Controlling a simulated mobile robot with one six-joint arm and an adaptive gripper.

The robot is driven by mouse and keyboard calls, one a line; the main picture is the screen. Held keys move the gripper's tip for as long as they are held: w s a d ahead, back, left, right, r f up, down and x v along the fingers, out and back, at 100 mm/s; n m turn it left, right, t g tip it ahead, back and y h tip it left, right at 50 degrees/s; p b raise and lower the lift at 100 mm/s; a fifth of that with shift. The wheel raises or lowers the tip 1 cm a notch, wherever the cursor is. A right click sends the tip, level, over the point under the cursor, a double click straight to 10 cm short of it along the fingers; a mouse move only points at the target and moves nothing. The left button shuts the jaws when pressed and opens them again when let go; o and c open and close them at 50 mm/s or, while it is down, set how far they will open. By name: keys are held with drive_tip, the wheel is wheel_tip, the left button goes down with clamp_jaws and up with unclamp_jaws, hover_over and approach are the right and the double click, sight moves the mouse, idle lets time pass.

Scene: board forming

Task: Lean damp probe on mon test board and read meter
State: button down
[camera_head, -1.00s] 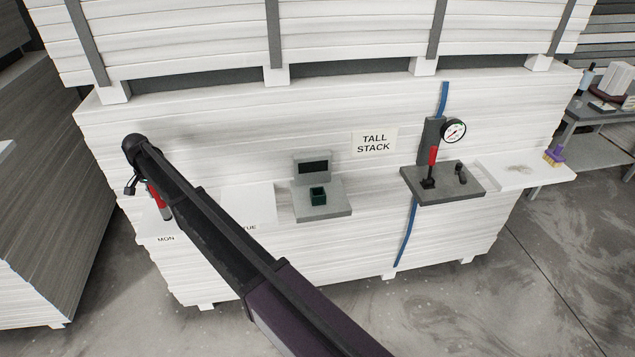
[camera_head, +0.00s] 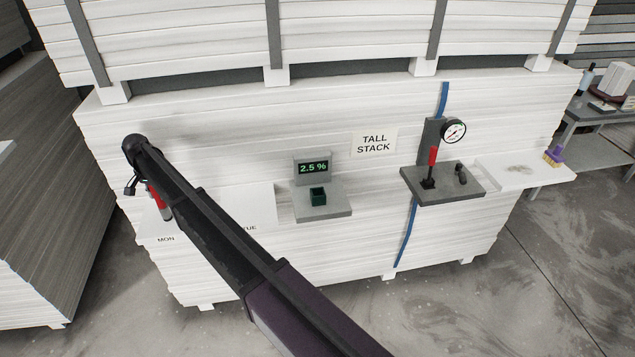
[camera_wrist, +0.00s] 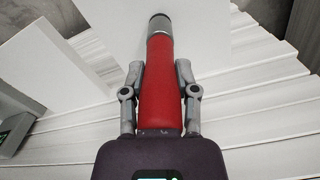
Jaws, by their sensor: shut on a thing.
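The damp probe is a red cylinder with a grey tip; it shows in the wrist view (camera_wrist: 160,85) and in the head view (camera_head: 158,201). My gripper (camera_wrist: 160,75) is shut on its red body. The probe's grey tip is over the white mon test board (camera_wrist: 105,27), and the tip appears to meet its surface. In the head view the board (camera_head: 150,227) carries a "MON" label and is partly hidden by my arm. The meter (camera_head: 313,168) stands on a grey shelf and reads "2.5 %" in green.
A second white board (camera_head: 260,203), its label partly hidden, lies right of the mon board. A lever stand (camera_head: 442,182) with a gauge (camera_head: 453,130) is further right, beside a white board (camera_head: 520,171) with a brush.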

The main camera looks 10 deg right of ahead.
drive_tip(key=shift+r+p, duration=3.35)
drive_tip(key=shift+r, duration=0.35)
drive_tip(key=shift+r+p, duration=2.25)
drive_tip(key=shift+p, duration=0.25)
